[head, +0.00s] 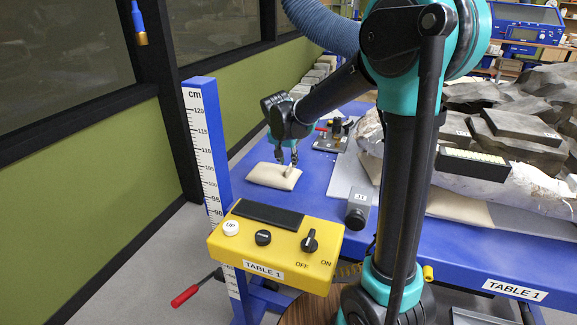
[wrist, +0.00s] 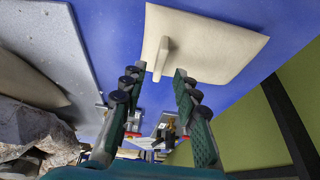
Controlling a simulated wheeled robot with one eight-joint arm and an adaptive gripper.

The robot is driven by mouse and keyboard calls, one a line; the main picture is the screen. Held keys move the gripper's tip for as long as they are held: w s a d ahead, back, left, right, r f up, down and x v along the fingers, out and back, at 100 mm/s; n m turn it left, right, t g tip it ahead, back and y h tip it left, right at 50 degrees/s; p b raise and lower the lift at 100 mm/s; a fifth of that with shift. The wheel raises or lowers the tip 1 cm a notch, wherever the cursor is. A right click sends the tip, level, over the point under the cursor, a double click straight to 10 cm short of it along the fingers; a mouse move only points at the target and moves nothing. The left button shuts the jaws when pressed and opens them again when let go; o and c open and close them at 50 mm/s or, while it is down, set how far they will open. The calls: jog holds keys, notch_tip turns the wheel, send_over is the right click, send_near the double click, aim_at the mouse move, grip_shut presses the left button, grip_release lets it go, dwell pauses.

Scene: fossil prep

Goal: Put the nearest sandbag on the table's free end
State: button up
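A cream sandbag (head: 265,176) with a small upright tab lies on the blue table (head: 314,184) at its left end. In the wrist view the sandbag (wrist: 225,45) fills the top middle, its tab (wrist: 163,60) standing near its edge. My gripper (head: 287,159) is just above the sandbag, pointing down. Its fingers are apart, one to each side of the tab in the wrist view (wrist: 159,72), with nothing held. I cannot tell whether the fingertips reach beside the tab or stay above it. Another cream sandbag (head: 460,207) lies partly under the large wrapped fossil block.
A yellow control box (head: 270,268) and a height scale (head: 205,145) stand at the table's near left. A grey box (head: 358,208) sits right of the sandbag; a metal fixture (head: 332,137) stands behind it. The fossil block (head: 530,185) fills the right. Blue table surface surrounds the sandbag.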

jog(key=v, duration=0.8)
